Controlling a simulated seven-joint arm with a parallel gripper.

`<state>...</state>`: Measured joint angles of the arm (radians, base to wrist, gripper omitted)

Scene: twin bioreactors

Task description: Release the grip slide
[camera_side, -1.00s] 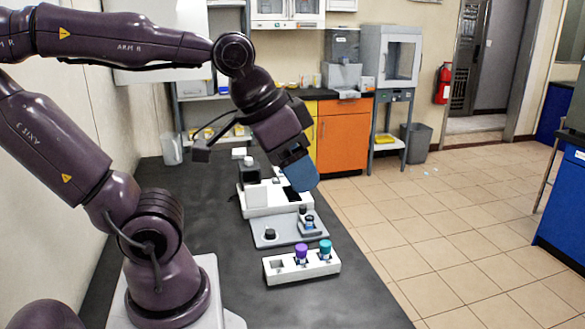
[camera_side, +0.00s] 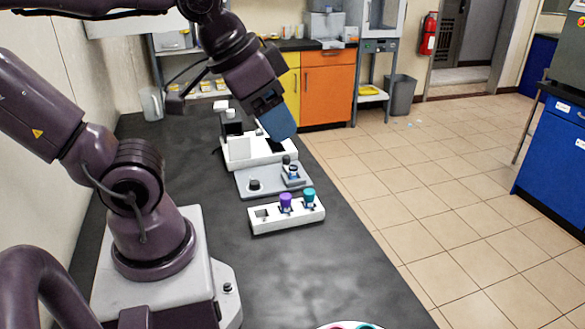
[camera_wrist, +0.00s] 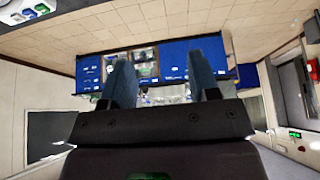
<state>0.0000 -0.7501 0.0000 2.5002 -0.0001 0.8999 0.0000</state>
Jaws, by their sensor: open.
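My gripper (camera_side: 280,124) is in the air over the right side of the white device (camera_side: 268,165) on the dark bench, in the side view. In the wrist view its two blue fingers (camera_wrist: 163,82) stand wide apart with nothing held between them. A grey plate (camera_side: 252,187) lies in front of the white device. It bears a black knob (camera_side: 254,185) and a small fixture with a blue part (camera_side: 293,173). I cannot tell which part is the grip slide.
A white rack (camera_side: 288,221) holds a purple-capped vial (camera_side: 285,201) and a teal-capped vial (camera_side: 309,197). A round white dish (camera_side: 350,325) with coloured items is cut off at the bottom edge. Bare bench (camera_side: 320,265) lies in front of the rack.

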